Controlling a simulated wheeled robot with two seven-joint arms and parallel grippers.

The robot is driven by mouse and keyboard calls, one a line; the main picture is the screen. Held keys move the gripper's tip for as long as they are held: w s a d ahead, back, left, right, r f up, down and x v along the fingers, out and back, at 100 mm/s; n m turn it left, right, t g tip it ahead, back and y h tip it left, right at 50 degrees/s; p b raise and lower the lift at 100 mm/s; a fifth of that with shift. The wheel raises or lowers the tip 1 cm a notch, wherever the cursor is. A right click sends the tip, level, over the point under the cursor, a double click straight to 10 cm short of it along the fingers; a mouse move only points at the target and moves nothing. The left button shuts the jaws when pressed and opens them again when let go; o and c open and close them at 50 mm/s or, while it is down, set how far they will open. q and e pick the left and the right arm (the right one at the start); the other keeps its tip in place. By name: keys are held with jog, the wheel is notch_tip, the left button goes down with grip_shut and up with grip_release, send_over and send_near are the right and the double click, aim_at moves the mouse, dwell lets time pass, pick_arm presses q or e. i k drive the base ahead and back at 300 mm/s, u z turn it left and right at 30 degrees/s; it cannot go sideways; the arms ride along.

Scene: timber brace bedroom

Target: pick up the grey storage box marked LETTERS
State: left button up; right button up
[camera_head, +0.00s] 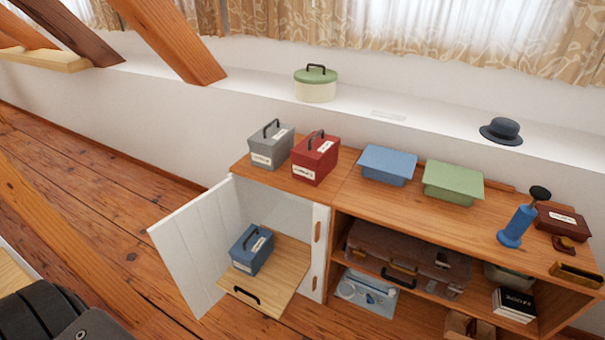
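A grey storage box (270,148) with a dark handle on its lid stands at the left end of the wooden cabinet top. It has a white label on its front, too small to read surely. A red box (317,160) of similar shape, also labelled, stands close to its right. A blue box (251,250) with a handle and label sits lower down on a pull-out wooden board. A dark part of my own body shows at the bottom left. Neither gripper is in view.
The cabinet (345,195) has an open white door (190,250) swung out at left. A blue lidded box (388,165) and a green one (453,183) stand on top. A brown case (410,258) lies on a shelf. A green-lidded tin (316,84) stands on the ledge behind.

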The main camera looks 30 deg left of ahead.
aim_at(270, 146)
jog(key=z, duration=0.2)
jog(key=i, duration=1.05)
jog(key=u, duration=0.3)
